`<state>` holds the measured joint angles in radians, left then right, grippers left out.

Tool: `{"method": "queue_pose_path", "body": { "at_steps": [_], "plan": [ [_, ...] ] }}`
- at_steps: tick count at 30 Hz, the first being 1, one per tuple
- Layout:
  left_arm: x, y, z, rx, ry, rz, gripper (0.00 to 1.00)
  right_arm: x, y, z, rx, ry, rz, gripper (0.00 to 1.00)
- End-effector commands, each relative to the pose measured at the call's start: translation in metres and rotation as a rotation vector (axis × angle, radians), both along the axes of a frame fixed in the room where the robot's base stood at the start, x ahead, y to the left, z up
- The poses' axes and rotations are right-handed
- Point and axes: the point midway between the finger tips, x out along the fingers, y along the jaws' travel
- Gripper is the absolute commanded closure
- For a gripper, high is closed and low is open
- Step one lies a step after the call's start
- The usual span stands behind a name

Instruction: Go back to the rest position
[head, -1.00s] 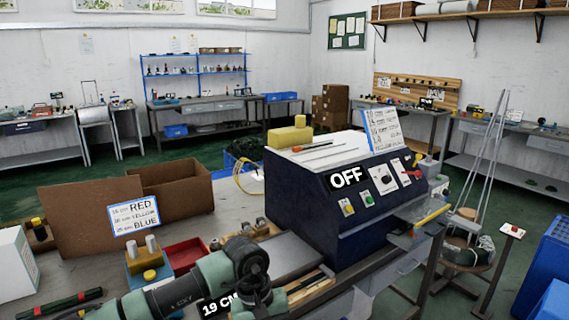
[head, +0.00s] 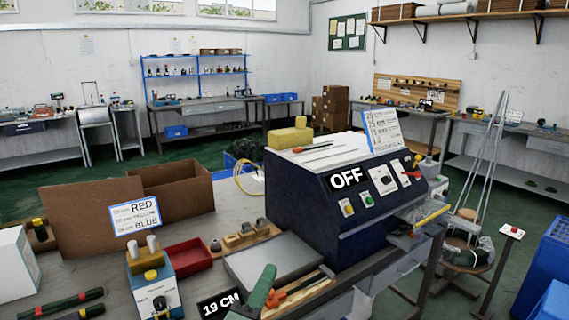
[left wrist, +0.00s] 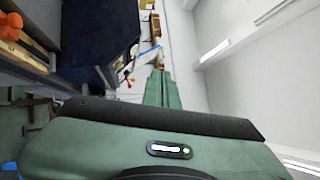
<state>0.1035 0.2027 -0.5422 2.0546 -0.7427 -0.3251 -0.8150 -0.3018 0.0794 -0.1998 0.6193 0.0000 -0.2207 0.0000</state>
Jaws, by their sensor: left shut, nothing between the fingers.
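My left gripper (head: 266,276) pokes up at the bottom edge of the head view, its green fingers pointing upward in front of the worktable. In the left wrist view its two green fingers (left wrist: 160,88) are together, with nothing between them. It appears clear of the things around it, though its exact height above the table cannot be told. Most of my left arm is out of the head view. My right gripper is not in view.
The dark blue machine (head: 350,215) reading OFF stands behind and right of the gripper. Cardboard box (head: 90,220) stands farther left.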

Motion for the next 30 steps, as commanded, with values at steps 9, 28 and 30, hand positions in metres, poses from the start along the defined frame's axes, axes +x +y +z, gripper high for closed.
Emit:
{"method": "queue_pose_path", "body": {
  "at_steps": [9, 28, 30],
  "plan": [
    [-0.082, 0.135, -0.180, -0.763, 0.856, 0.445, 1.00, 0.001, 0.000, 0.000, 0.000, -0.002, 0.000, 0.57],
    [-0.292, 0.172, -0.281, -1.281, 1.507, 1.044, 1.00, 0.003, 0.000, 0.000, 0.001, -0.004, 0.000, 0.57],
    [-0.283, 0.171, -0.302, -1.272, 1.508, 1.043, 1.00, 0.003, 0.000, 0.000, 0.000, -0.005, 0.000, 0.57]
  ]
}}
